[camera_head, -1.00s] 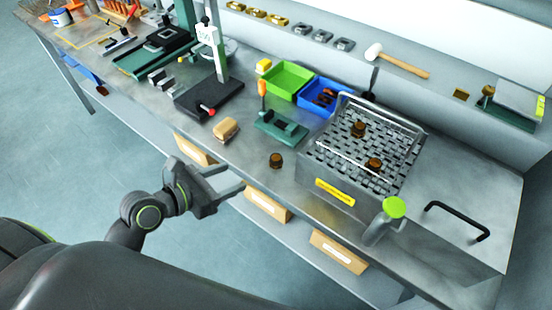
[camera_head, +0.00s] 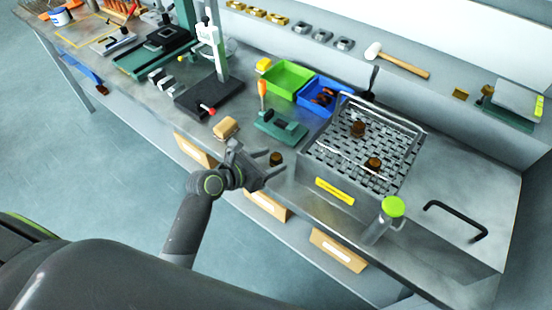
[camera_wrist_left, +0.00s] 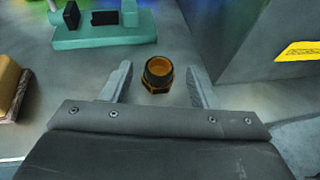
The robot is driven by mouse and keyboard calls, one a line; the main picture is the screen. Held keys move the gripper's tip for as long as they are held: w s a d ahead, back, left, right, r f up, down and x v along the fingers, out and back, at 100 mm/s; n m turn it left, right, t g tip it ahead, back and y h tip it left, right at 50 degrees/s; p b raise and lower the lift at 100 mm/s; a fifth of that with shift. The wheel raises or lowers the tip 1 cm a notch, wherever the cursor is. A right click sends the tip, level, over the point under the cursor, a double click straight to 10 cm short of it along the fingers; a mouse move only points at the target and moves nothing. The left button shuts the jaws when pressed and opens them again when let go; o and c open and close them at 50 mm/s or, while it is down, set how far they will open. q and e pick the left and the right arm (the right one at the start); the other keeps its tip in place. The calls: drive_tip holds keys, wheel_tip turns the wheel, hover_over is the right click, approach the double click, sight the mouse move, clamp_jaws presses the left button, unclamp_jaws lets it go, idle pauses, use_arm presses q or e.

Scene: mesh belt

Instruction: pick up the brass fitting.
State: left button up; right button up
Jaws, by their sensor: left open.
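A small brown brass fitting (camera_head: 275,158) stands upright on the metal bench, left of the mesh basket. My left gripper (camera_head: 272,162) is open at the fitting, near the bench's front edge. In the left wrist view the fitting (camera_wrist_left: 157,74), with its round opening facing up, lies between the two fingertips of my left gripper (camera_wrist_left: 157,84), with gaps on both sides. Two more brown fittings stand on the mesh of the basket, one at the back (camera_head: 358,129) and one nearer the front (camera_head: 373,163). My right gripper is not in view.
The mesh basket (camera_head: 335,192) with a yellow label stands close to the right. A green fixture (camera_head: 280,126) lies behind the fitting and a brush-like block (camera_head: 226,129) to the left.

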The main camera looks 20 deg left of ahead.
use_arm(q)
drive_tip(key=shift+x, duration=1.35)
drive_tip(key=shift+a, duration=0.1)
drive_tip(key=shift+c, duration=0.3)
drive_tip(key=c, duration=1)
